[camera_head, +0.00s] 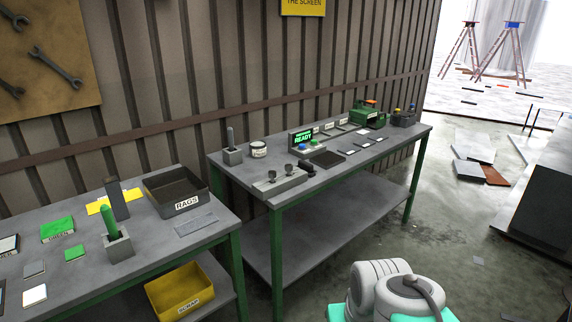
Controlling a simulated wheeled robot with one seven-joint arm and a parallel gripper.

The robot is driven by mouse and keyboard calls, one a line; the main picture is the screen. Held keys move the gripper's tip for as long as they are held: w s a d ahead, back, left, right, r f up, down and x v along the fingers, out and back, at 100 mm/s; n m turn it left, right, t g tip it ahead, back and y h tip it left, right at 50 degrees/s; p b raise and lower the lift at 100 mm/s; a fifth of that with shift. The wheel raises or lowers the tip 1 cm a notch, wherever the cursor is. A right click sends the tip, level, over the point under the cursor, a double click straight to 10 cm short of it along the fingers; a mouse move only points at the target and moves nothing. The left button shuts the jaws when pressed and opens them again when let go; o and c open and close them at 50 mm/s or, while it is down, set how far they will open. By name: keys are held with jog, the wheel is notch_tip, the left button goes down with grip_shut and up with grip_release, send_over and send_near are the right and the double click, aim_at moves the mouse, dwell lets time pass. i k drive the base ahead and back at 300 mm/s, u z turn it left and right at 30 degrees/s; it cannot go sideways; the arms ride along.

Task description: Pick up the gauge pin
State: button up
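A thin grey upright pin (230,136) stands in a small grey block (233,156) at the left end of the far bench. Only a white, rounded part of my arm shows at the bottom right. My gripper is not in view.
The far bench (330,176) also bears a tin (258,149), a grey fixture (278,182), a lit "READY" display (303,139) and a green box (368,116). The left bench holds a rags tray (189,203) and a dark upright block (117,200). A yellow scrap bin (180,290) sits below.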

aim_at(272, 174)
jog(key=u, duration=0.25)
jog(key=i, duration=1.55)
jog(key=u, duration=0.85)
jog(key=i, duration=0.45)
jog(key=u, duration=0.05)
